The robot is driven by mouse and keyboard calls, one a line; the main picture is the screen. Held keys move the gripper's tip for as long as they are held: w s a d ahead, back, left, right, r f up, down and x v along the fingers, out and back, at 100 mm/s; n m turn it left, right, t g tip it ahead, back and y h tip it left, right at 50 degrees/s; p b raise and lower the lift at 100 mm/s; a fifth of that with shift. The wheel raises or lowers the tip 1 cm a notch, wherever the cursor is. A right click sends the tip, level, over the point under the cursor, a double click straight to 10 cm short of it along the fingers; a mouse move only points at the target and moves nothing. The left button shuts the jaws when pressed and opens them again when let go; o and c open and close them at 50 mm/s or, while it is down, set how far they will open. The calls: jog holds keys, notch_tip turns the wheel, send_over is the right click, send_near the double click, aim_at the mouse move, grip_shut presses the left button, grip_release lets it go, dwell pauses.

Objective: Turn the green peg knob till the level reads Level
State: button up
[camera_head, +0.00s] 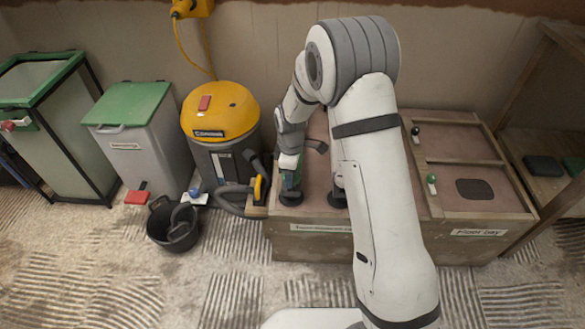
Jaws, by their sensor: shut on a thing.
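My gripper (290,172) points down over the left end of the wooden bench. It is shut on a green piece above a dark round base (290,196), which looks like the green peg knob; the fingers hide most of it. A second dark round base (337,199) stands just right of it, partly behind my arm. No level reading can be made out, and my arm covers the middle of the bench.
A small green-topped handle (432,179) and a black one (415,131) stand on the bench's right part (460,150). A yellow vacuum (222,112) stands close left of the bench. A black bucket (172,225) and a green-lidded bin (130,105) are farther left.

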jog(key=n+p, duration=0.2)
jog(key=n, duration=0.4)
jog(key=shift+n, duration=0.3)
dwell(0.5)
jog(key=o, duration=1)
jog(key=shift+p, duration=0.3)
notch_tip(320, 180, up, 8)
jog(key=shift+f+p, duration=0.1)
jog(key=shift+p, duration=1.05)
